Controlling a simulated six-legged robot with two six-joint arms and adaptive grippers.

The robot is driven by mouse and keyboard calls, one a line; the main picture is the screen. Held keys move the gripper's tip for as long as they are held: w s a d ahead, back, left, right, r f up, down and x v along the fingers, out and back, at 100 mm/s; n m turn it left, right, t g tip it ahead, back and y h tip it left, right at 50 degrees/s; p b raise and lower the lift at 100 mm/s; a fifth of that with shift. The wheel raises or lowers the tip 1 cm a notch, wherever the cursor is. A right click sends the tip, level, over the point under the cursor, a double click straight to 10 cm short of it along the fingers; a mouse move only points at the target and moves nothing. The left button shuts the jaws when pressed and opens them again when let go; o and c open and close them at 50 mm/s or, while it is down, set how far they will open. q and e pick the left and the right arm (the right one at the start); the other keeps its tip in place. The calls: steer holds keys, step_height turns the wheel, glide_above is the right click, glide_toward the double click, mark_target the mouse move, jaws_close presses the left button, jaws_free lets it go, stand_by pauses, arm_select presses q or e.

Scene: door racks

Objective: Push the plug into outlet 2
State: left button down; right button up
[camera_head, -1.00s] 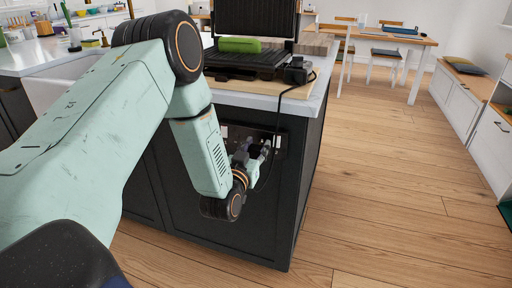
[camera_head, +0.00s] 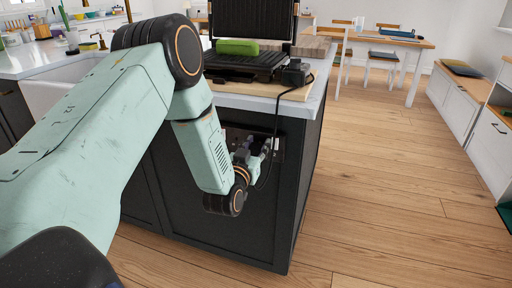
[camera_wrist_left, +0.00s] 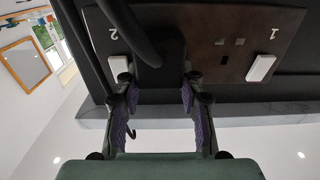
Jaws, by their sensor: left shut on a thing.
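The outlet panel (camera_wrist_left: 218,38) is brown and set in the dark island side; the wrist view shows it upside down. Outlet 2 is on its left by the numeral 2, its holes hidden behind the black plug (camera_wrist_left: 160,68). Outlet 1 (camera_wrist_left: 230,50) is on the right, its holes bare. My left gripper (camera_wrist_left: 160,92) is shut on the plug, with purple-padded fingers on either side, in front of outlet 2. I cannot tell how far in the plug is. In the head view my left gripper (camera_head: 258,158) is at the panel. My right gripper is not in view.
The black cord (camera_head: 276,120) hangs from the grill (camera_head: 246,62) on the island's counter (camera_head: 262,103). A white switch (camera_wrist_left: 261,68) sits beside outlet 1, another (camera_wrist_left: 118,65) beside outlet 2. Wooden floor (camera_head: 385,190) is clear to the right.

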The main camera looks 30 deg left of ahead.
arm_select(q)
steer(key=c, duration=0.8)
jaws_free()
steer(key=shift+o, duration=0.2)
steer(key=shift+s, duration=0.1)
steer(key=v, duration=1.2)
steer(key=shift+f, duration=0.1)
